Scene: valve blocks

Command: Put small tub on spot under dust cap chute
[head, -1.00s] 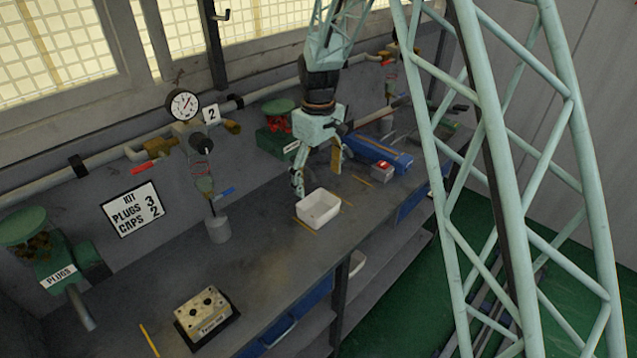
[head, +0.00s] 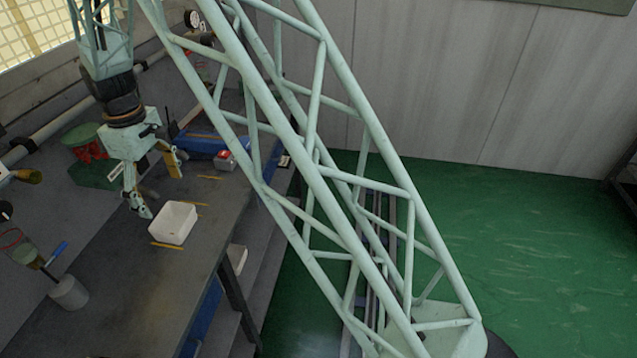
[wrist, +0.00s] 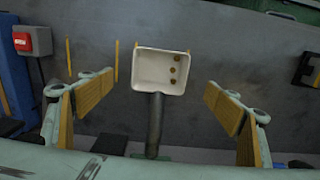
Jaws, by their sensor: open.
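The small tub (head: 173,222) is white, open-topped and upright on the bench. In the wrist view the tub (wrist: 150,72) holds a few small brass-coloured pieces along its right side. My gripper (head: 160,190) is open and empty, its fingers spread wide behind the tub and apart from it. A grey tube (wrist: 155,125), which looks like a chute, runs between my fingers up to the tub's edge. A green hopper with red pieces (head: 92,150) stands behind my gripper; its label is unreadable. Yellow strips lie by the tub, one in front (head: 166,245) and one behind (head: 195,203).
A grey cylinder (head: 68,292) stands nearer, at left. The bench's front edge is close to the tub. Green floor (head: 520,230) is clear at right.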

